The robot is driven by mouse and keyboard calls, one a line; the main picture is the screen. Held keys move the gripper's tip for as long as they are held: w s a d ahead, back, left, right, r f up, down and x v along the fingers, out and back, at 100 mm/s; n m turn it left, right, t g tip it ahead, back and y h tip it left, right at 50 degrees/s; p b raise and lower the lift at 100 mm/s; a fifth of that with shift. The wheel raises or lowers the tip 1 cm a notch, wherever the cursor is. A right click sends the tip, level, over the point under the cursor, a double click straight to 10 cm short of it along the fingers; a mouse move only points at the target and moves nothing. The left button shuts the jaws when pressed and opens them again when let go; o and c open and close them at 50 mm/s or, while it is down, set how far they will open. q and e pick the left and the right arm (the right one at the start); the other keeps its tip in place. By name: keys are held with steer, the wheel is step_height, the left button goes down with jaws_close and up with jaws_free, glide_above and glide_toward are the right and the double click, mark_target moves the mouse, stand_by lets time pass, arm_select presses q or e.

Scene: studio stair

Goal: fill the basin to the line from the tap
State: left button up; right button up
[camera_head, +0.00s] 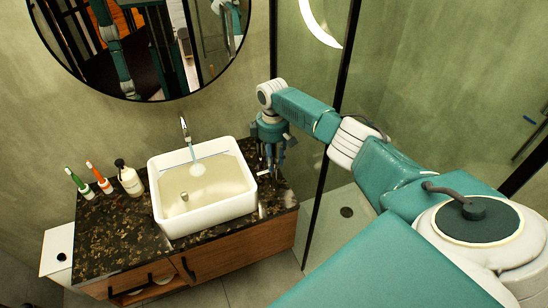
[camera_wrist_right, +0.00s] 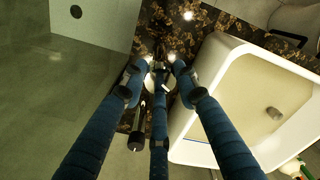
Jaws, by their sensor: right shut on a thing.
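The white basin (camera_head: 163,222) stands on a dark speckled counter. The tap (camera_head: 184,128) behind it is running; a stream (camera_head: 191,152) falls into the basin and makes a pale patch. A thin blue line (camera_head: 208,156) marks the inner back wall; how the water level compares is hard to tell. My right gripper (camera_head: 272,168) points down at the counter right of the basin. In the right wrist view its fingers (camera_wrist_right: 158,72) are closed around a small metallic part, mostly hidden by them. The basin also shows there (camera_wrist_right: 228,62). My left gripper is not in view.
A round mirror hangs above. A glass panel with a dark frame (camera_head: 322,190) stands close to the right of the counter. A wooden drawer front (camera_head: 225,258) is below.

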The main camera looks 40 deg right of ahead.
steer(key=m, duration=0.1)
steer(key=m+p, duration=0.1)
steer(key=m, duration=0.1)
steer(key=shift+w+a+r+m, duration=0.25)
steer(key=shift+w+a+m, duration=0.05)
steer(key=shift+w+m, duration=0.1)
steer(key=shift+d+m+p, duration=0.1)
steer(key=shift+m+p, duration=0.35)
steer(key=shift+m, duration=0.25)
steer(key=shift+w, duration=0.1)
steer(key=o, duration=1.2)
steer(key=shift+c, duration=0.2)
steer(key=shift+f, duration=0.2)
steer(key=shift+d, duration=0.15)
steer(key=shift+r, duration=0.25)
step_height(320, 180, up, 12)
steer(key=shift+f, duration=0.25)
